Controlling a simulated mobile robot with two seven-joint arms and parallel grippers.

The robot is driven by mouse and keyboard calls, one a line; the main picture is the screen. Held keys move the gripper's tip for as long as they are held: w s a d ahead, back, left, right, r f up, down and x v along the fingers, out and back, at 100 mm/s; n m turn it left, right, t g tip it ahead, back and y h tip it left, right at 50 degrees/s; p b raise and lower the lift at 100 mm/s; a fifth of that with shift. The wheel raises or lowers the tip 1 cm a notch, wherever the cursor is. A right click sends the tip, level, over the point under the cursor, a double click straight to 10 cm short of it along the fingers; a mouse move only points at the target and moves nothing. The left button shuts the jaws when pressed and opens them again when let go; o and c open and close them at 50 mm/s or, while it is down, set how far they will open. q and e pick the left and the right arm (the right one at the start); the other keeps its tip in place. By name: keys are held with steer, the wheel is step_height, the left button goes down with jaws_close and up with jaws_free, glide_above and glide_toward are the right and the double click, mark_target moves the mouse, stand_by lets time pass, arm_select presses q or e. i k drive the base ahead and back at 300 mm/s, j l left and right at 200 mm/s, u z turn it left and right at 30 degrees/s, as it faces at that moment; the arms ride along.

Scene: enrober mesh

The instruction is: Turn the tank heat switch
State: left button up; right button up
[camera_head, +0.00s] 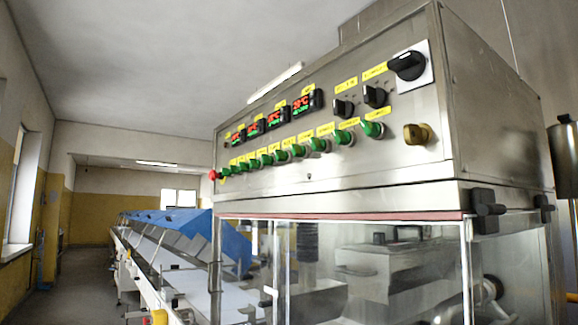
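A steel control panel (385,165) fills the upper right of the head view. Two small black rotary switches (343,107) and (375,96) sit under yellow labels on its right part. A large black rotary switch (407,65) is on a white plate at the upper right. A brass-coloured knob (417,134) is below it. A row of green switches or buttons (320,144) runs left under yellow labels. The label text is too small to read, so I cannot tell which switch is the tank heat one. Neither gripper is in view.
Several red-lit digital displays (301,104) are above the green row. A red button (214,175) is at the panel's left end. Clear panes (350,285) enclose the machine below. A long conveyor with blue covers (190,228) stretches back left. Floor (75,272) at left is open.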

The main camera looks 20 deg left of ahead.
mark_target(225, 172)
steer(key=i+j+z, duration=0.1)
steer(key=j+z, duration=0.3)
steer(key=j, duration=0.8)
steer(key=j+z, duration=0.4)
steer(key=j, duration=0.8)
steer(key=k, duration=0.05)
